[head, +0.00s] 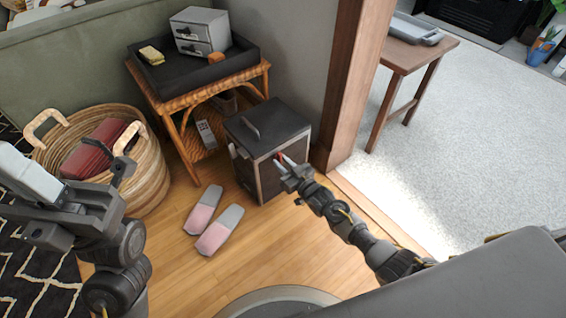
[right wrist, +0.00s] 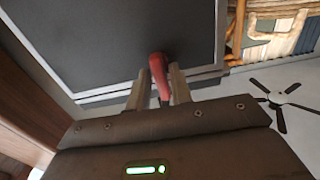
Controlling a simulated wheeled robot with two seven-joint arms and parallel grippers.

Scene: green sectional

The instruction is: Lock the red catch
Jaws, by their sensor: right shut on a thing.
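The red catch (head: 279,156) is on the upper right edge of a dark box (head: 262,135) with a black lid and handle, standing on the floor. My right gripper (head: 286,163) is at the catch. In the right wrist view the red catch (right wrist: 160,76) sits between the two fingers, which are shut on it. The box's dark grey panel (right wrist: 120,45) fills the upper part of that view.
A wicker side table (head: 200,92) with a black tray stands behind the box. A wooden post (head: 352,90) is close on the right. A woven basket (head: 150,175) stands at left. Pink and grey slippers (head: 220,230) lie on open wooden floor in front.

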